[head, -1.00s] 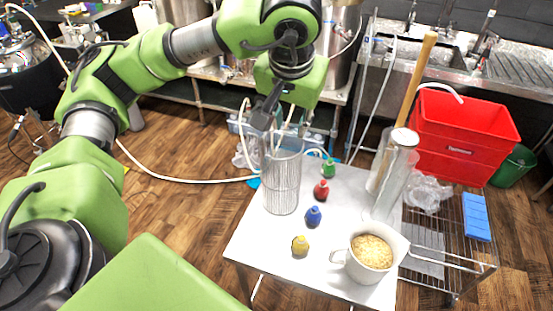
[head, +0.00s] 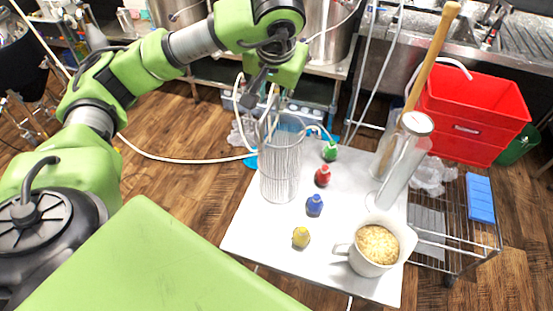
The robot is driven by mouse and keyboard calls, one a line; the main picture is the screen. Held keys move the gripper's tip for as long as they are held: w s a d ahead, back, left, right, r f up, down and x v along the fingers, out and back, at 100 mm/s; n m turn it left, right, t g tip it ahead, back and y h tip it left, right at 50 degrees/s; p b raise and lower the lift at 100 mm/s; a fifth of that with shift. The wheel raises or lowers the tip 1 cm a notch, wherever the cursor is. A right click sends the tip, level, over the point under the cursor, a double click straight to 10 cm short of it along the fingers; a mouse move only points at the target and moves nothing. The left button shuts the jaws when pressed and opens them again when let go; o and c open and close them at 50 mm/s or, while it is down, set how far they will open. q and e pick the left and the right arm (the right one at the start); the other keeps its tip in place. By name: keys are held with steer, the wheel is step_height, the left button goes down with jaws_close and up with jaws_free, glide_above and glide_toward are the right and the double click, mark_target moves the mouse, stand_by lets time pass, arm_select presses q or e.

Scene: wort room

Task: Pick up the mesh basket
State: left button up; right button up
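The mesh basket (head: 281,172) is a tall, see-through metal cylinder standing upright on the white table, at its left side. My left gripper (head: 257,103) is at the basket's top rim, on its upper left, pointing down. Its dark fingers overlap the rim in the head view. I cannot tell whether they touch or grip the rim. My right gripper is not in view.
Small bottles, green (head: 330,151), red (head: 322,176), blue (head: 314,205) and yellow (head: 301,237), stand right of the basket. A grain-filled mug (head: 367,257) is at the front right. A clear cylinder (head: 404,162) stands behind it. A red bin (head: 470,115) is beyond.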

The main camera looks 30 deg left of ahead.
mark_target(271, 104)
arm_select(q)
steer(key=shift+f, duration=0.1)
steer(key=shift+w+a+f+p, duration=0.2)
steer(key=shift+f+p, duration=0.1)
steer(key=shift+p, duration=0.1)
steer(key=p+x, duration=0.1)
steer(key=x, duration=0.2)
steer(key=shift+w+a+f, duration=0.1)
steer(key=shift+a+f, duration=0.2)
steer(key=shift+w+f, duration=0.15)
steer(key=shift+f, duration=0.15)
steer(key=shift+c, duration=1.1)
jaws_close()
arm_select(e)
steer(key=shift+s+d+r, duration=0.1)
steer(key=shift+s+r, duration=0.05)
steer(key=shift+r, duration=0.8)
